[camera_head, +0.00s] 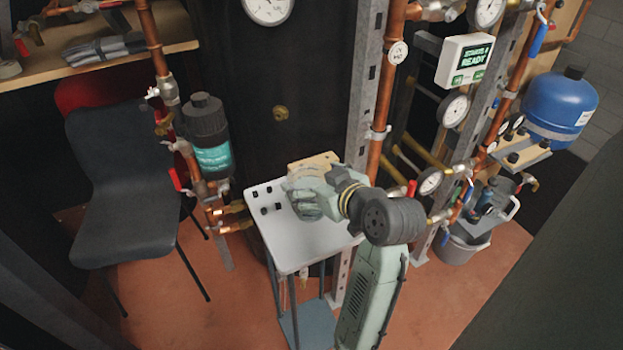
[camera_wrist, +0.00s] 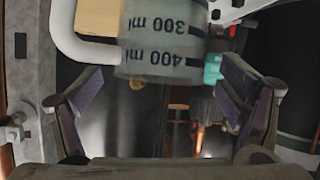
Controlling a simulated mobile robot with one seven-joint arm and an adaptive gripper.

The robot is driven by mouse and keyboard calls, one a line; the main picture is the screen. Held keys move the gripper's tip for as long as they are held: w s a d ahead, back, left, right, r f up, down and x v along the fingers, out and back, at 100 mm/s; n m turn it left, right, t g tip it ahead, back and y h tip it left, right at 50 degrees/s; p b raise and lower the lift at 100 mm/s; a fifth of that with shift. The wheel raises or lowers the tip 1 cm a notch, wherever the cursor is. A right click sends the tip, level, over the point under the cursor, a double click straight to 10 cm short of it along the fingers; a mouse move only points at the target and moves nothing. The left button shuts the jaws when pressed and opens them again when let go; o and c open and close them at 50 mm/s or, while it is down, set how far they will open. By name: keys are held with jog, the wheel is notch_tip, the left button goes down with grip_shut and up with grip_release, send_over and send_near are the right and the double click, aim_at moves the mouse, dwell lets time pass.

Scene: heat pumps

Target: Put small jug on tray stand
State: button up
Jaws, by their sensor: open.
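The small jug (camera_wrist: 160,40) is translucent with dark 300 ml and 400 ml marks and a white handle (camera_wrist: 68,35). It appears upside down at the top of the wrist view, beyond my fingertips; its base is cut off. My gripper (camera_wrist: 160,105) is open, with its fingers spread apart and nothing between the tips. In the head view my gripper (camera_head: 308,195) is over the tray stand (camera_head: 290,253), whose top is white, and it hides the jug. I cannot see whether the jug's base touches the tray.
A tan block (camera_head: 313,162) is at the tray's back edge, and small black pieces (camera_head: 265,200) are on its left. Copper pipes (camera_head: 383,110) rise close behind the arm. A dark chair (camera_head: 125,180) stands left. A grey vessel with a white handle (camera_head: 511,208) is at right.

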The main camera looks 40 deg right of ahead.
jog(key=b+v, duration=0.1)
jog(key=v, duration=1)
